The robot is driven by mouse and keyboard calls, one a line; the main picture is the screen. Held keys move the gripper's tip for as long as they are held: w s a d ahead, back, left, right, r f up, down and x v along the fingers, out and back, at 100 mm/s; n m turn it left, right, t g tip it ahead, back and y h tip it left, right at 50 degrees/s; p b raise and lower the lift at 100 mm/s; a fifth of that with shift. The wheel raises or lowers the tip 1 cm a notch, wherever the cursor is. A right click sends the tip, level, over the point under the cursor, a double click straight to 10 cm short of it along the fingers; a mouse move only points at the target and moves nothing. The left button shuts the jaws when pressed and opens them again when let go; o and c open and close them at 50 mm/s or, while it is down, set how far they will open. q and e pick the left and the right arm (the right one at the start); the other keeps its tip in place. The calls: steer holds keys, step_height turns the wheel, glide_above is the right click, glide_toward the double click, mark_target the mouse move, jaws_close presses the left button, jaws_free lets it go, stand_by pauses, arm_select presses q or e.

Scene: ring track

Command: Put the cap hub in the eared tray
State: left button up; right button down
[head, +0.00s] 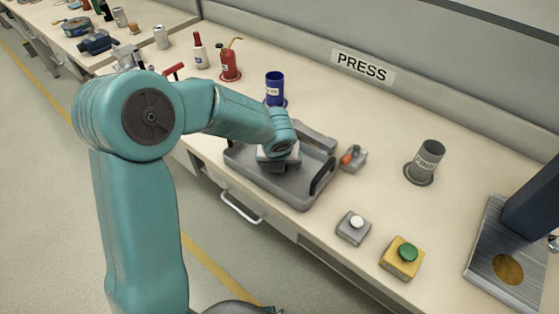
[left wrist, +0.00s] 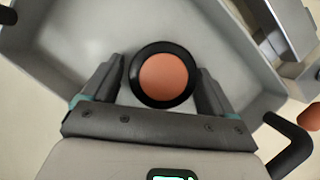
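The eared tray (head: 258,177) is a grey, shallow tray with dark upright handles, on the bench in the head view. Its grey floor (left wrist: 75,35) fills much of the left wrist view. The cap hub (left wrist: 165,80) is a round piece with a black rim and a copper-coloured top, seen from above against the tray floor. My left gripper (left wrist: 160,72) points down over the tray, one finger on each side of the hub. The fingers are very close to its rim; whether they press on it is unclear. In the head view my left gripper (head: 279,165) hides the hub. My right gripper is out of view.
A blue cup (head: 275,86) stands behind the tray, and a small grey fixture with an orange-red knob (head: 349,158) is close to its right. Further right are a grey cup (head: 428,158), a white button box (head: 354,228), a green button box (head: 403,256) and the press (head: 510,245).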

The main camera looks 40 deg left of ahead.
arm_select(q)
steer(key=shift+r, duration=0.5)
steer(key=p+v, duration=0.2)
steer(key=v, duration=0.9)
steer(key=shift+s+p, duration=0.2)
steer(key=shift+p, duration=0.2)
steer(key=shift+r, duration=0.1)
